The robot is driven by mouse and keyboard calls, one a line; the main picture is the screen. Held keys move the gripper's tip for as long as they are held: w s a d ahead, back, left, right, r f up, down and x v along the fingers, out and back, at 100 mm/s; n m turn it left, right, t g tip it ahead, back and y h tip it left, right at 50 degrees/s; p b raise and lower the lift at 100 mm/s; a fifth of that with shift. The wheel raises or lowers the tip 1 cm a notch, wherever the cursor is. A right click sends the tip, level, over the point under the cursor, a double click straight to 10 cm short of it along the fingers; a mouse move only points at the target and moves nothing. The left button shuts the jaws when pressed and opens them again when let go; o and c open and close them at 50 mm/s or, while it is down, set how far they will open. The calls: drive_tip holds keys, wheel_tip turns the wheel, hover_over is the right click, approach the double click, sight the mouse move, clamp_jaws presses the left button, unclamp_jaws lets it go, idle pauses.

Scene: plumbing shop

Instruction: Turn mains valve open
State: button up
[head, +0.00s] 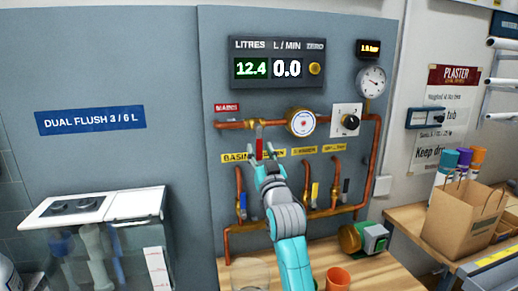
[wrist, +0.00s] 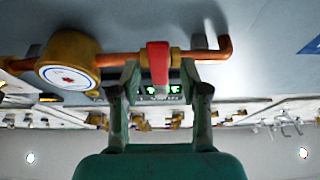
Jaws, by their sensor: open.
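The mains valve's red lever (head: 259,146) points down from the horizontal copper pipe (head: 233,125), across the pipe, below the red mains label (head: 227,107). In the wrist view the red lever (wrist: 158,60) stands between the two fingers of my gripper (wrist: 159,72). My gripper is open, with one finger on each side of the lever. I cannot tell whether either finger touches it. In the head view my gripper (head: 265,160) is at the lever's lower end and hides part of it.
A round brass meter (head: 301,122) sits on the pipe right of the lever; it also shows in the wrist view (wrist: 68,60). The display (head: 277,63) reads 12.4 litres and 0.0 L/min. An orange cup (head: 338,279) stands on the bench.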

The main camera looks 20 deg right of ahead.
drive_tip(key=shift+x, duration=0.9)
clamp_jaws()
